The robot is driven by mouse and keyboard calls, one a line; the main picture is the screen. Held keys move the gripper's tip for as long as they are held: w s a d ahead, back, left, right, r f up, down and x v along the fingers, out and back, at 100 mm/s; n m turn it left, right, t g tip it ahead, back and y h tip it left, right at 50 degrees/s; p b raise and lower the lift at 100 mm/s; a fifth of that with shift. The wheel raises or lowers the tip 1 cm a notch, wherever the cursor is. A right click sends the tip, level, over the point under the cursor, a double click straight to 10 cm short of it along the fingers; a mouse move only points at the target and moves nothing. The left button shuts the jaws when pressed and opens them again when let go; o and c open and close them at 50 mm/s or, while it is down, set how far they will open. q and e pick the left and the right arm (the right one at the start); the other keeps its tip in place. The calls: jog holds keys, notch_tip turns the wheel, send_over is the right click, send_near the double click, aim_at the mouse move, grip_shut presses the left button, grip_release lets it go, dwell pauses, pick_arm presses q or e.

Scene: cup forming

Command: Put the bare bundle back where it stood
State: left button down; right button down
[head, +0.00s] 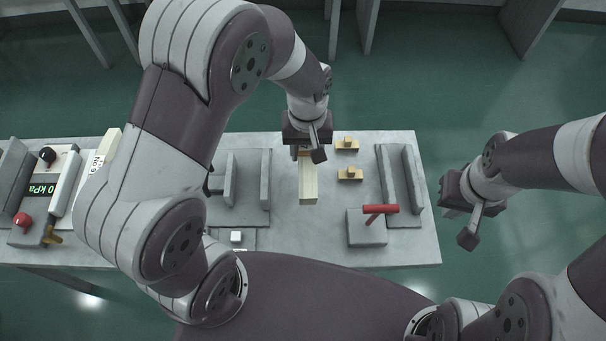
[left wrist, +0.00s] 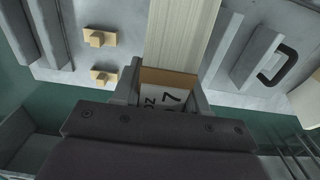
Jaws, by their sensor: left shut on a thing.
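A long pale cream bundle (head: 308,188) lies lengthwise over the middle of the grey table in the head view. It also shows in the left wrist view (left wrist: 180,35), running away from the fingers. My left gripper (head: 308,152) is at its far end. In the left wrist view my left gripper (left wrist: 166,88) is shut on the bundle's near end, where a tan strip and a white label with a 7 show between the fingers. I cannot tell whether the bundle touches the table. My right gripper (head: 462,212) hangs off the table's right side; its jaw opening is unclear.
Grey upright plates (head: 250,185) stand left of the bundle. Two tan pegged blocks (head: 350,174) lie right of it. A red-handled hammer (head: 380,209) rests on a grey block (head: 367,230). A grey channel (head: 400,185) is at right, a kPa gauge (head: 42,190) far left.

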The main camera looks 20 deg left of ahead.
pick_arm(q)
notch_tip(320, 180, down, 7)
jog(key=shift+d+f, duration=0.1)
jog(key=shift+f, duration=0.05)
jog(key=shift+f, duration=0.1)
jog(key=c, duration=0.6)
grip_release()
notch_tip(320, 180, up, 12)
jog(key=shift+f, duration=0.2)
jog(key=s+a+r+m+t, duration=0.1)
jog(key=s+a+m, duration=0.2)
jog(key=s+a, duration=0.4)
jog(key=shift+s+r, duration=0.15)
jog(key=shift+s, duration=0.65)
jog(key=shift+a, duration=0.15)
